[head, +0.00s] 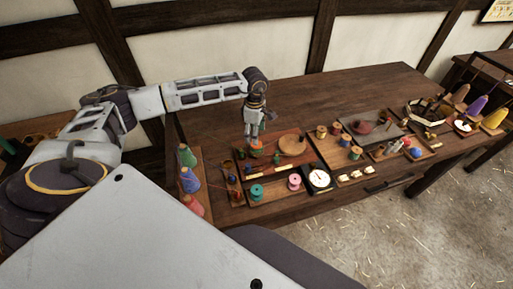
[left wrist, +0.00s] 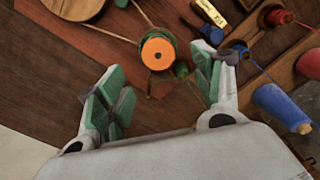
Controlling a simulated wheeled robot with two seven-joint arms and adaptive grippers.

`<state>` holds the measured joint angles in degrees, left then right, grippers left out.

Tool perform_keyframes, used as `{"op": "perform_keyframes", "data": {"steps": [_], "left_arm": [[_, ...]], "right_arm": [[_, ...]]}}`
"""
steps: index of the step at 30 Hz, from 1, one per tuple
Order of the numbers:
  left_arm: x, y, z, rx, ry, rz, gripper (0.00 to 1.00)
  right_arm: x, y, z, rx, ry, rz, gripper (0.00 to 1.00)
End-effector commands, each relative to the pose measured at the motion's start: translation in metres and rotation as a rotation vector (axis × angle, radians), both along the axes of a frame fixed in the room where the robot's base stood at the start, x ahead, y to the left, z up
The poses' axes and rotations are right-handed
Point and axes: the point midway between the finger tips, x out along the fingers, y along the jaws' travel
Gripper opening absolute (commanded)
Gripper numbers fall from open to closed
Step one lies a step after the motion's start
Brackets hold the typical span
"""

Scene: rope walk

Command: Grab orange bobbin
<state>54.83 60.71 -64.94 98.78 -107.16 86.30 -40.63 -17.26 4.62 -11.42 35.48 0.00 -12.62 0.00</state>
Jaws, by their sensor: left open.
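The orange bobbin (left wrist: 158,53) shows in the left wrist view as an orange round top with a dark centre hole and green around its edge. It lies ahead of my left gripper (left wrist: 160,88), between the lines of its two green-padded fingers and apart from both. The fingers are spread with nothing between them. In the head view my left gripper (head: 254,136) points down over the reddish board on the table, and it largely hides the bobbin there. My right gripper is in neither view.
A small green piece (left wrist: 181,69) sits beside the bobbin, near the right finger. A blue spool (left wrist: 280,105) lies in a wooden rack to the right. A round wooden disc (head: 292,145) and a white dial (head: 319,179) are near. Several spools and trays fill the table (head: 345,82); its back is clear.

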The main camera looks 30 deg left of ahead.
Motion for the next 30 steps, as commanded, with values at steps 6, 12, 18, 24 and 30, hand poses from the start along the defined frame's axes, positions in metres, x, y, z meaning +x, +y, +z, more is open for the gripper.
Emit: {"op": "perform_keyframes", "data": {"steps": [6,12,18,24,30], "left_arm": [[0.0,0.0,-0.02,0.001,0.0,0.0,0.67],[0.0,0.0,-0.023,0.0,0.0,0.0,0.67],[0.0,0.0,-0.023,0.0,0.0,-0.001,0.67],[0.001,-0.001,-0.03,0.0,0.0,-0.001,0.67],[0.002,-0.003,-0.05,0.0,0.002,0.0,0.67]], "right_arm": [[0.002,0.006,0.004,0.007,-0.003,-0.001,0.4],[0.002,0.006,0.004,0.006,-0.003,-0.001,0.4],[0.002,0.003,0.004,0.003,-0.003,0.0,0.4],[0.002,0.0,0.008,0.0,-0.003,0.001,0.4],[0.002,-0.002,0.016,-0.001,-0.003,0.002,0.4]]}}
